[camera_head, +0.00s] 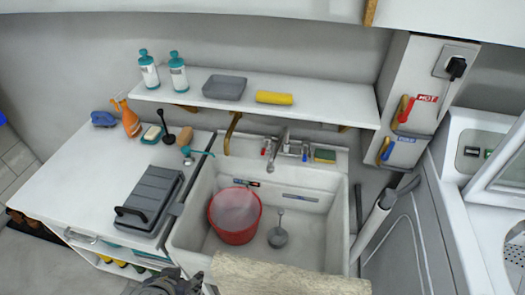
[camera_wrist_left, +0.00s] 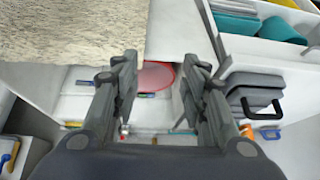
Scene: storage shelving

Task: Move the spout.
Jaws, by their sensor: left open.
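The metal spout (camera_head: 277,152) rises from the tap at the back wall of the white sink (camera_head: 338,225) and reaches forward over the basin, angled slightly left. A red-marked handle and a blue-marked handle sit on either side of it. My left gripper (camera_head: 172,284) is at the bottom edge of the head view, in front of the counter and well away from the spout. In the left wrist view its two fingers (camera_wrist_left: 158,82) are spread with nothing held between them. The spout is too small to make out clearly there. My right gripper is not in view.
A red bucket (camera_head: 235,215) and a grey ladle-like tool (camera_head: 278,233) are in the basin. A speckled slab (camera_head: 285,277) covers the sink's front edge. A grey lidded box (camera_head: 150,198) stands left of the sink. A shelf (camera_head: 330,100) overhangs behind the tap.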

